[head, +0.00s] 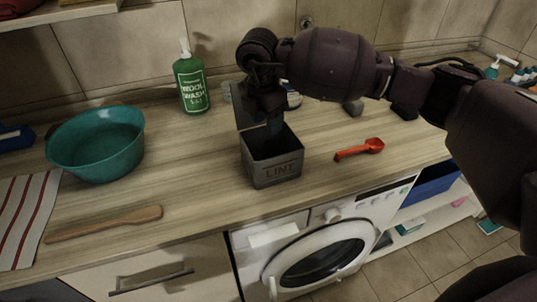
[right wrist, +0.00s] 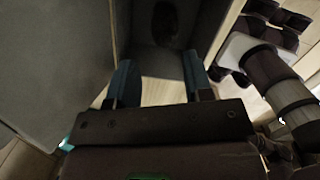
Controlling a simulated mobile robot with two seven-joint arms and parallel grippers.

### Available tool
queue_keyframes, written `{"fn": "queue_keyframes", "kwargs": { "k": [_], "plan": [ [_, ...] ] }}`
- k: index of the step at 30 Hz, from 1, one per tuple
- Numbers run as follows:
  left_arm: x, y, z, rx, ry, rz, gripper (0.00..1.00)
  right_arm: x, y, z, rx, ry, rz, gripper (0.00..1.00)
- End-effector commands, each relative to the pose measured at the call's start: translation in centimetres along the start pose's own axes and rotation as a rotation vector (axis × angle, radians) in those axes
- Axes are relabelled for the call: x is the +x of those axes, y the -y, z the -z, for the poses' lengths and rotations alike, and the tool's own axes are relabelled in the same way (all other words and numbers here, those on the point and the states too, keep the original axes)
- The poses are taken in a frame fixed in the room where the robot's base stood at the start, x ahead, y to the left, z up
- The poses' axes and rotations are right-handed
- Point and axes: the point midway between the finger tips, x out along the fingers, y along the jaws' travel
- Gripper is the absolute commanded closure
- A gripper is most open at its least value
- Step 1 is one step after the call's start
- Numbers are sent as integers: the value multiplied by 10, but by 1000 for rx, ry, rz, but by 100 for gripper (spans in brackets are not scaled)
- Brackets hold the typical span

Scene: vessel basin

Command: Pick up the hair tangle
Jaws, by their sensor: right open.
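A grey metal box marked LINT (head: 273,172) stands on the wooden counter, its lid (head: 251,113) raised at the back. My right gripper (head: 274,128) points down at the box's open mouth. In the right wrist view its two bluish fingers (right wrist: 160,82) are apart with nothing between them. Beyond the fingertips a dark rounded clump (right wrist: 165,22), which looks like the hair tangle, lies inside the box. It is dim, and the head view does not show it. My left gripper is not in view.
A red scoop (head: 360,149) lies right of the box. A green wool wash bottle (head: 191,82) stands behind, left. A teal basin (head: 97,143), a wooden spatula (head: 104,223) and a striped cloth (head: 24,217) are farther left. The washing machine (head: 322,245) is below the counter.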

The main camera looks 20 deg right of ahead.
Motion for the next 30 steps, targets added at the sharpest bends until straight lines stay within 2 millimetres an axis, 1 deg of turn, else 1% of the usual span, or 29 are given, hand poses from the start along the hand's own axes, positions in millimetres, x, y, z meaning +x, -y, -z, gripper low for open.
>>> {"fn": "queue_keyframes", "kwargs": {
  "k": [1,3,6,9,14,16,24,27,30],
  "plan": [
    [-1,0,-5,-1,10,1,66,8,0,0,0,0,3,53],
    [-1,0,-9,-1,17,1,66,18,0,0,0,-1,2,53],
    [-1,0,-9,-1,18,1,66,32,1,0,0,-1,2,53],
    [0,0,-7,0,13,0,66,42,0,0,-1,-1,0,53],
    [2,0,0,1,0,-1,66,49,1,1,-2,-2,0,53],
    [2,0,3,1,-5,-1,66,56,2,1,-2,-2,0,53],
    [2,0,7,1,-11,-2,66,91,4,2,-2,-2,0,53],
    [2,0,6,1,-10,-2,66,96,4,2,-2,-3,-1,53],
    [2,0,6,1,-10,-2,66,96,4,2,-3,-2,-1,53]
  ]
}}
